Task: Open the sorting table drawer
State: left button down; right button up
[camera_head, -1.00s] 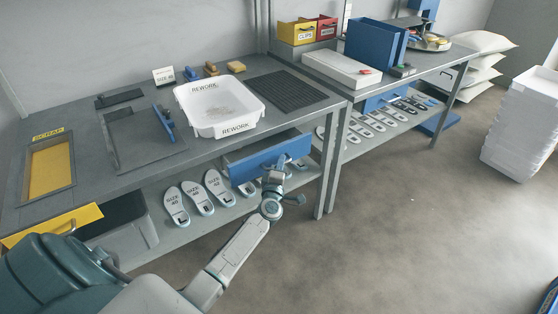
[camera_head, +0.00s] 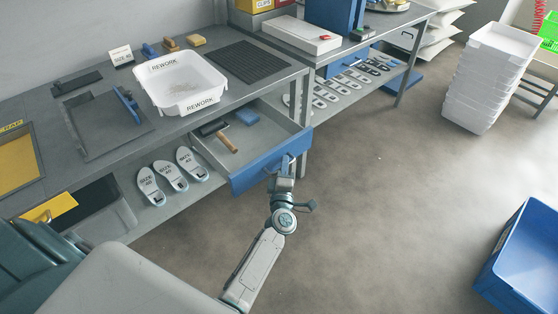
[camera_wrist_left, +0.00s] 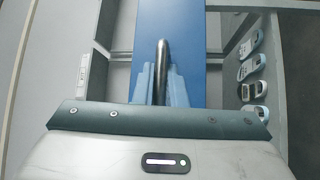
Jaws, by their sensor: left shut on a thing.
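The sorting table drawer has a blue front (camera_head: 262,165) and is pulled out from under the grey sorting table (camera_head: 226,94). Inside it lie a tool with a wooden handle (camera_head: 227,143) and a blue block (camera_head: 247,117). My left gripper (camera_head: 284,172) is at the drawer front and shut on its handle. In the left wrist view the dark bar handle (camera_wrist_left: 161,70) runs between the gripper's fingers, with the blue drawer front (camera_wrist_left: 185,40) behind it. My right gripper is not in view.
A white REWORK tray (camera_head: 182,85) stands on the tabletop. Several insoles (camera_head: 170,175) lie on the shelf below. A blue crate (camera_head: 520,262) is on the floor at right, and stacked white trays (camera_head: 490,75) stand behind. The floor between is clear.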

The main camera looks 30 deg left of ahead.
pick_arm(q)
jog(key=shift+d, duration=0.1)
jog(key=c, duration=1.8)
grip_release()
jog(key=shift+o, duration=0.2)
jog(key=shift+s, duration=0.1)
